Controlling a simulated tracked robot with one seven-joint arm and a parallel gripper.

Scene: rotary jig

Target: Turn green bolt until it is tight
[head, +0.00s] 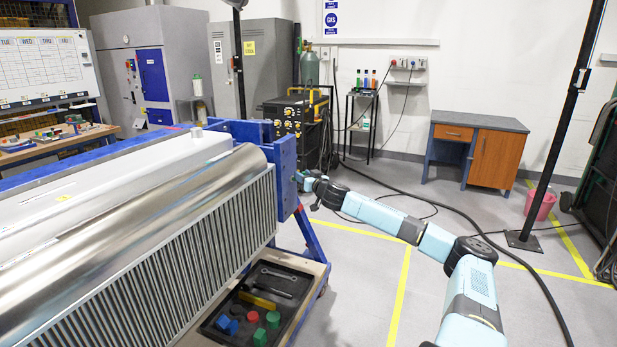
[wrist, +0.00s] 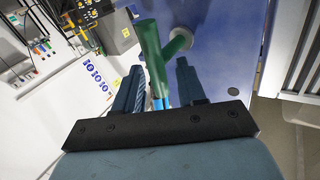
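The green bolt (wrist: 152,55) shows in the wrist view as a green bar beside a pale round shaft end (wrist: 180,41) on the blue end plate (wrist: 222,35). My gripper (wrist: 160,66) is open, with one finger on each side of the lower part of the green bar. A gap shows between the bar and the right finger; whether the left finger touches it I cannot tell. In the head view my gripper (head: 303,181) is at the blue end plate (head: 286,178) of the rotary jig (head: 215,225). The bolt is too small or hidden to make out there.
A black tray (head: 222,327) with a wrench and several coloured blocks lies below the jig's end. A welding machine (head: 290,112) stands behind. A cable runs across the floor. The floor to the right of the jig is mostly clear around my arm.

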